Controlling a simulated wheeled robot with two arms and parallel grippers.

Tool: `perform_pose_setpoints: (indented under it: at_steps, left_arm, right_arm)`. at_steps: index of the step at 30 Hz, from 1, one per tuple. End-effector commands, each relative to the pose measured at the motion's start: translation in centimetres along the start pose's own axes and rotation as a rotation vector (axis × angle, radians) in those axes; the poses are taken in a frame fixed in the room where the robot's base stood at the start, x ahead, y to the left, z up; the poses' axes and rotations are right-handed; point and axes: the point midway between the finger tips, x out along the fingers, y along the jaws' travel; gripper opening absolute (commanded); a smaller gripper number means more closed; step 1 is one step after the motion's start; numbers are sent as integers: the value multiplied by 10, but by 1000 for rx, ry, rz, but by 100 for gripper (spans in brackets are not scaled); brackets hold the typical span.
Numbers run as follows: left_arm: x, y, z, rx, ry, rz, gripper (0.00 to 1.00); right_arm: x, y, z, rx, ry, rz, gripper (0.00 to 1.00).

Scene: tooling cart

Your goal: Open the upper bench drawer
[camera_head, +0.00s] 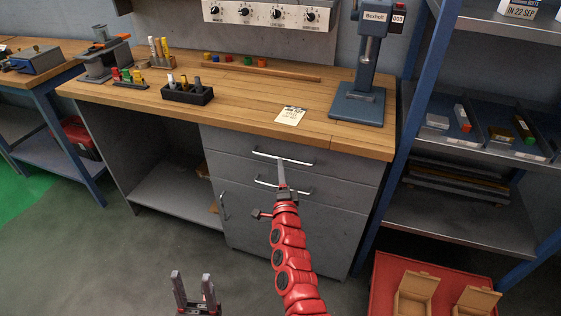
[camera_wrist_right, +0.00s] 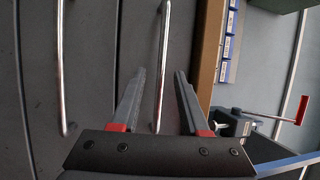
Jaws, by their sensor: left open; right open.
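The upper bench drawer (camera_head: 338,163) is a grey front just under the wooden bench top, and it looks shut. Its bright bar handle (camera_head: 262,153) also runs down the middle of the right wrist view (camera_wrist_right: 161,60). My right gripper (camera_head: 281,163) is open at this handle. In the right wrist view its two fingers (camera_wrist_right: 160,85) stand on either side of the bar, and I cannot tell whether they touch it. My left gripper (camera_head: 194,285) is open and empty, low over the floor at the bottom of the head view.
A second drawer handle (camera_head: 302,192) sits just below, also seen at left in the right wrist view (camera_wrist_right: 60,70). The bench top (camera_head: 235,110) holds a paper card, a marker rack and a press. A blue-framed shelf (camera_head: 480,205) and red bin (camera_head: 380,275) stand right.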

Motion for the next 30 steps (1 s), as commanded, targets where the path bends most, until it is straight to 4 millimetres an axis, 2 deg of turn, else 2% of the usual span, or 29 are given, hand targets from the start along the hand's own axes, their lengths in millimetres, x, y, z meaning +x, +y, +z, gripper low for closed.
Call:
perform_pose_setpoints:
  at_steps: [3,9,21,23,29,30]
  left_arm:
    - [2,0,0,0,0,0,52]
    - [3,0,0,0,0,0,52]
    - [3,0,0,0,0,0,52]
    - [3,0,0,0,0,0,52]
    - [3,0,0,0,0,0,52]
    - [3,0,0,0,0,0,52]
  right_arm:
    - [16,-2,0,-1,1,-4,45]
    - [30,-2,0,0,0,-2,45]
    - [34,-1,-1,0,2,-2,45]
    - [34,-1,-1,0,2,-2,36]
    - [34,-1,-1,0,2,-2,0]
    - [34,-1,-1,0,2,-2,0]
